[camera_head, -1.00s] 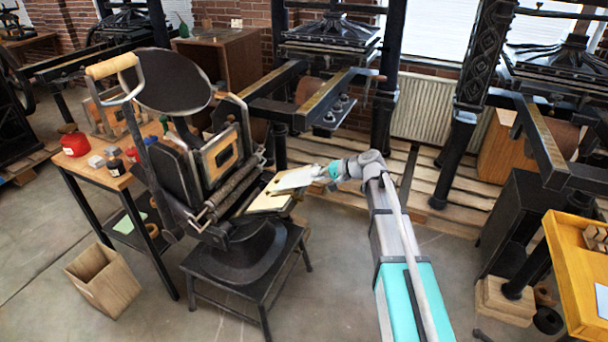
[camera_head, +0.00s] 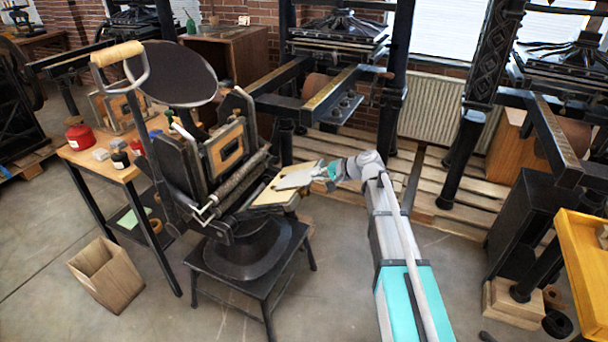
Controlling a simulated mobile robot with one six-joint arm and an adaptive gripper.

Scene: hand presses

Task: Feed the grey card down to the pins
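The hand press (camera_head: 165,165) stands on a low black stand, with a black ink disc (camera_head: 172,74) on top and a wooden-handled lever at upper left. Its pale bed board (camera_head: 268,200) faces right, tilted. My gripper (camera_head: 322,174) reaches in from the right, shut on the right edge of the grey card (camera_head: 295,179). The card is over the upper right part of the board and hides some of it. I cannot tell whether card and board touch. The pins are too small to make out.
A wooden side table (camera_head: 118,172) with a red can (camera_head: 80,137) and small jars is left of the press. A wooden bin (camera_head: 106,274) stands on the floor below it. Larger iron presses stand behind. A yellow-orange tray table (camera_head: 577,262) is at far right.

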